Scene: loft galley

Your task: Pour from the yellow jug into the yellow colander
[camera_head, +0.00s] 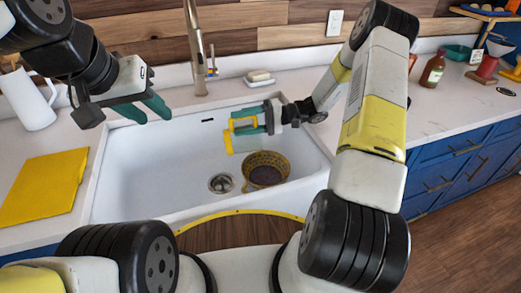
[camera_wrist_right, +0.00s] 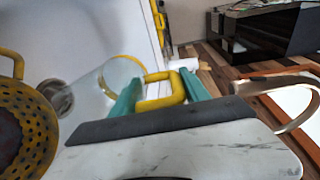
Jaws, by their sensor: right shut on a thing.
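The yellow jug (camera_head: 229,140) has a clear body with a yellow rim and handle. My right gripper (camera_head: 266,118) is shut on its handle and holds it over the sink, just above and left of the colander. The jug looks tipped over; its contents cannot be made out. In the right wrist view the handle (camera_wrist_right: 161,91) is between the green fingers. The yellow colander (camera_head: 266,158) stands in the sink, dark inside; it also shows at the left of the right wrist view (camera_wrist_right: 38,125). My left gripper (camera_head: 146,112) is open and empty above the sink's left end.
The white sink (camera_head: 165,160) has a drain (camera_head: 221,183) left of the colander. A faucet (camera_head: 196,55) rises behind. A white pitcher (camera_head: 27,100) and a yellow mat (camera_head: 42,185) are on the left counter. A brown bottle (camera_head: 433,70) stands on the right counter.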

